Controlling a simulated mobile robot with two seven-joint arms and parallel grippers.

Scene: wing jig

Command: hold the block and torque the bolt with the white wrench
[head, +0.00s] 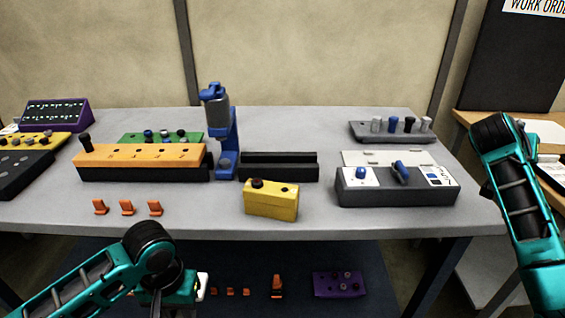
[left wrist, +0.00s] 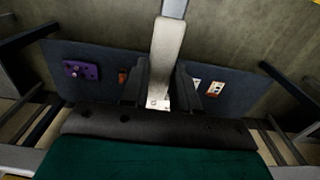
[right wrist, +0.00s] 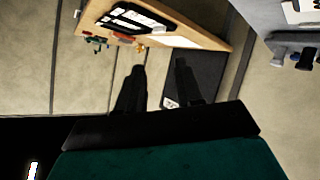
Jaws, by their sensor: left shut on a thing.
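My left gripper (left wrist: 158,98) is shut on a pale, long bar, which looks like the white wrench (left wrist: 165,55). A small white part beside this gripper in the head view (head: 203,285) may be its end. The arm holds it low, in front of the table's front edge. A yellow block (head: 271,204) with a dark bolt-like knob (head: 257,183) on top stands near the table's front. Neither gripper touches it. My right gripper (right wrist: 160,90) is open and empty, off to the right of the table; its fingers are outside the head view.
An orange-topped block (head: 140,155) with a black knob, a blue upright tool (head: 222,130), a black slotted block (head: 279,166) and a grey control box (head: 397,190) stand on the table (head: 340,224). Small orange clips (head: 127,208) lie front left. A lower shelf holds a purple block (head: 339,284).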

